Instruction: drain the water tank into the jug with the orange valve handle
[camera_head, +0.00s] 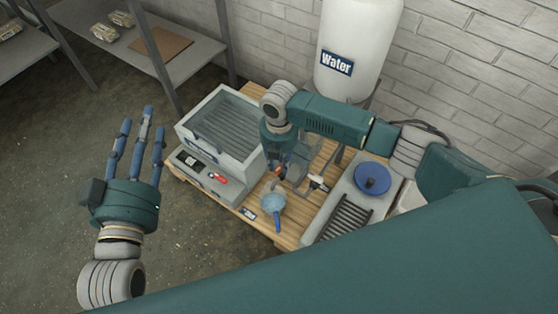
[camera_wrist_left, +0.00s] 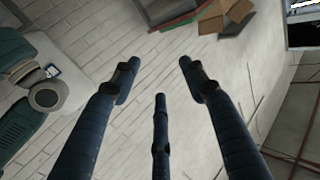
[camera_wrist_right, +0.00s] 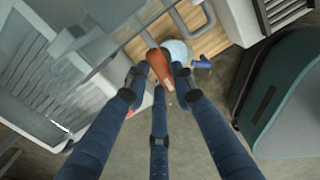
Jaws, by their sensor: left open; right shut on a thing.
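The white water tank (camera_head: 358,30) with a blue "Water" label stands at the back against the brick wall. Its orange valve handle (camera_wrist_right: 158,66) shows between the fingers of my right gripper (camera_wrist_right: 158,80) in the right wrist view. My right gripper (camera_head: 280,165) is shut on this handle below the tank, and its fingers and arm hide part of the valve. The pale blue round jug (camera_head: 272,202) with a blue handle stands on the pallet just in front of it; it also shows in the right wrist view (camera_wrist_right: 178,50). My left gripper (camera_head: 138,140) is open and empty, away at the left.
A grey machine (camera_head: 220,135) with an open tray stands left of the jug on the wooden pallet (camera_head: 290,232). A grey unit with a slotted rack (camera_head: 345,217) and a blue dish (camera_head: 372,179) stands right. The floor around my left gripper is free.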

